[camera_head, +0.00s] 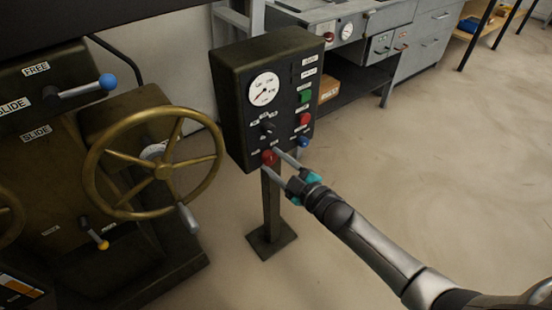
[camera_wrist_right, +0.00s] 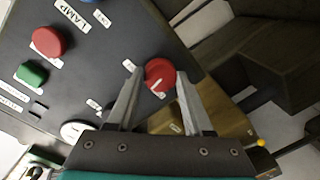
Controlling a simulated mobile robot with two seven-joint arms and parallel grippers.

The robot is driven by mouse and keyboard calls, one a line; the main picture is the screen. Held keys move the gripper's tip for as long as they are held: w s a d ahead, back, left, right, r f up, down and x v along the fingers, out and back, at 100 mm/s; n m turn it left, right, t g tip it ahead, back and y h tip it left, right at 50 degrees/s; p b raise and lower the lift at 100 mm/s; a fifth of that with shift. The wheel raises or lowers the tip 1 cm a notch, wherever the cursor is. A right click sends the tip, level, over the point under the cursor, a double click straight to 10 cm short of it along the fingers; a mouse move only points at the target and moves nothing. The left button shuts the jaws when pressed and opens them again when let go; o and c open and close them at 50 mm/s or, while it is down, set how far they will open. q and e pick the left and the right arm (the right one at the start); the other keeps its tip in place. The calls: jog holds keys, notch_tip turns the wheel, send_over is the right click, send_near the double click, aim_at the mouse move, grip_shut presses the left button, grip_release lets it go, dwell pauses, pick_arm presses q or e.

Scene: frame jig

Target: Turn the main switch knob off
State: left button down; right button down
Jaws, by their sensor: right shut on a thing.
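The red main switch knob (camera_head: 269,157) is at the lower left of the dark control box (camera_head: 231,104) in the head view. In the right wrist view the knob (camera_wrist_right: 159,74) is round, with a white mark on its face. My right gripper (camera_head: 273,156) reaches it from the lower right. Its two fingers (camera_wrist_right: 157,78) stand on either side of the knob and are shut on it. A small label beside the knob is too blurred to read. My left gripper is not in view.
The box also carries a round gauge (camera_head: 264,89), a black selector (camera_head: 268,127), a green button (camera_head: 305,96), a red button (camera_head: 304,119) and a blue knob (camera_head: 303,141). A brass handwheel (camera_head: 163,172) stands to the left. The floor at right is clear.

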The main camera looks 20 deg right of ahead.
jog(key=n, duration=0.3)
jog(key=shift+p, duration=0.3)
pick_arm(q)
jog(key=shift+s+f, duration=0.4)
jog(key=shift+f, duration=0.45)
pick_arm(e)
jog(key=shift+n+h, duration=0.4)
jog(key=shift+n, duration=1.5)
jog(key=shift+c, duration=1.5)
grip_release()
